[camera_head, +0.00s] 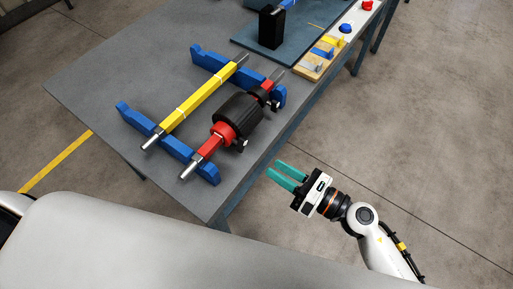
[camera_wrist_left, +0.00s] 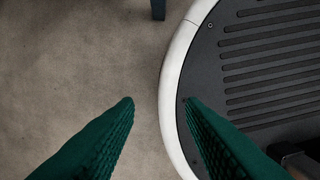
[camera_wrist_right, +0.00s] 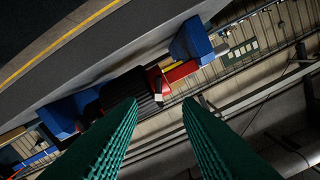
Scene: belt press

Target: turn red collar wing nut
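A red and black roller shaft with silver ends lies across two blue stands on the grey table. Its red collar (camera_head: 222,133) sits at the near end of the thick black roller (camera_head: 240,113). A small dark wing nut (camera_head: 242,146) sticks out from the collar's right side. My right gripper (camera_head: 277,169) is open and empty, off the table's right edge and apart from the nut. My left gripper (camera_wrist_left: 158,100) is open and empty over the floor and my base.
A yellow roller (camera_head: 200,95) lies parallel on the blue stands (camera_head: 139,119). A second dark knob (camera_head: 275,105) is at the far end of the black roller. Colored pieces on a wooden block (camera_head: 315,67) and a dark mat (camera_head: 290,50) are farther back. The table's near-left part is clear.

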